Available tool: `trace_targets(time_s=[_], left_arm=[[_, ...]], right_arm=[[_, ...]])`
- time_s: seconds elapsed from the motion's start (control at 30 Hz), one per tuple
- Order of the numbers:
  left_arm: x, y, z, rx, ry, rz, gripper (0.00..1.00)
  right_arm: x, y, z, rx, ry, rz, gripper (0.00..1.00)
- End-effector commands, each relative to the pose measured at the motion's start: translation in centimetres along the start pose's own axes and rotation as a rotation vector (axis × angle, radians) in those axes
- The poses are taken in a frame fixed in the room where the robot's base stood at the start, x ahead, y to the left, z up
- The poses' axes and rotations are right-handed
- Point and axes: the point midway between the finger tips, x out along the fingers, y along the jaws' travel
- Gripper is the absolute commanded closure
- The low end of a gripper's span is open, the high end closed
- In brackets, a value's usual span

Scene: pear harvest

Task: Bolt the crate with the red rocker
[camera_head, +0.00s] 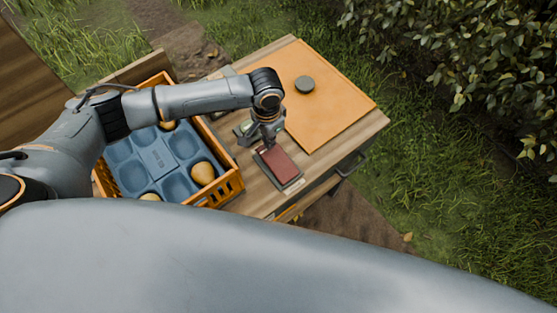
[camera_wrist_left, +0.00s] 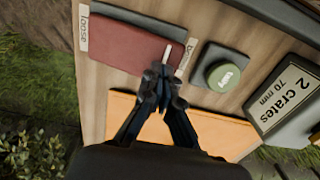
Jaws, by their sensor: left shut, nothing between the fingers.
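The red rocker (camera_head: 281,164) lies in a dark frame near the front edge of the wooden table. It also shows in the left wrist view (camera_wrist_left: 120,42), with a "loose" label at its left end and a label starting with "b" at the other end, partly hidden by my fingers. My left gripper (camera_head: 266,148) is shut and empty, pointing down at that labelled end; its fingertips (camera_wrist_left: 160,73) are at the rocker's edge. I cannot tell whether they touch it, or which way it is tilted. The orange crate (camera_head: 230,187) stands left of the rocker.
The crate holds a blue tray (camera_head: 152,192) with a few pears (camera_head: 202,172). A green button (camera_wrist_left: 223,76) and a sign reading "2 crates 70 mm" (camera_wrist_left: 285,95) are near the rocker. An orange mat (camera_head: 335,105) with a dark round piece (camera_head: 304,84) covers the table's right part.

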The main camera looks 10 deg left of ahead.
Motion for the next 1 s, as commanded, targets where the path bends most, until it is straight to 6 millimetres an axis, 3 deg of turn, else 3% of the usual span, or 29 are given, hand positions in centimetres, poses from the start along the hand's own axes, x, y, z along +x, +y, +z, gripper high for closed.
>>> trace_targets(time_s=[1.0], left_arm=[[1.6,0.0,0.0,0.0,0.0,0.0,1.0]], right_arm=[[0.7,-0.3,0.1,0.003,0.0,-0.003,1.0]])
